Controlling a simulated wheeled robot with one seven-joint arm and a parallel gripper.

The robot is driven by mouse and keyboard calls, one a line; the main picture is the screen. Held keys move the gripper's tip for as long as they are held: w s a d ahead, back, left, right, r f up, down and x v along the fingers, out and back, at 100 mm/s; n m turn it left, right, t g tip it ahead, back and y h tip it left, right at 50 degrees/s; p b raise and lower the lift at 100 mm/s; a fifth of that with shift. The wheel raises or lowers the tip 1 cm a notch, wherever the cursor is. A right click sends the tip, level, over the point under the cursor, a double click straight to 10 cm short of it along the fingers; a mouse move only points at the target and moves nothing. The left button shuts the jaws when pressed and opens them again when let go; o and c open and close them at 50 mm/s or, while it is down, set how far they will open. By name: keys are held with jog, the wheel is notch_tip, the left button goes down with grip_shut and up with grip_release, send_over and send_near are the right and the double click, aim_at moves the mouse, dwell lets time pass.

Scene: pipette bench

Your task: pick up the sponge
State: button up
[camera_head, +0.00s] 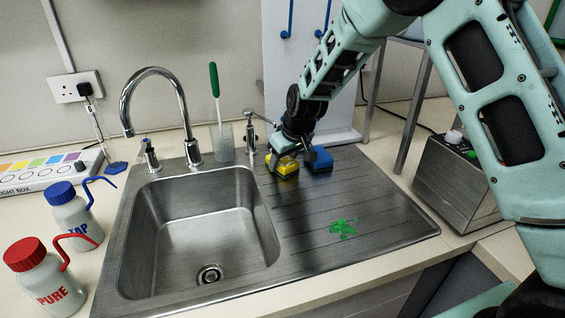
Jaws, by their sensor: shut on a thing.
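A yellow sponge (288,172) is at the back of the ribbed steel drainer, just right of the sink bowl. My gripper (284,160) reaches down over it from above and is shut on it. The fingers and the gripper body hide part of the sponge. I cannot tell whether its underside touches the drainer.
The sink bowl (205,225) lies left, with a curved tap (187,120) behind it. A second tap (250,135) and a beaker with a green-handled brush (215,85) stand close behind. Green splashes (342,230) mark the drainer. A metal box (455,185) stands right; bottles (75,215) stand left.

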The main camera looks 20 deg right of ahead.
aim_at(284, 160)
jog(key=shift+r, duration=0.15)
jog(key=shift+s+r+b, duration=0.15)
jog(key=shift+r+b, duration=0.05)
jog(key=shift+b, duration=0.1)
notch_tip(284, 160, up, 7)
jog(key=shift+s+f+b, duration=0.15)
jog(key=shift+f+b, duration=0.05)
jog(key=shift+b, duration=0.3)
jog(key=s+b, duration=0.3)
jog(key=s, duration=1.6)
jog(key=shift+s+f, duration=0.15)
jog(key=shift+s, duration=0.1)
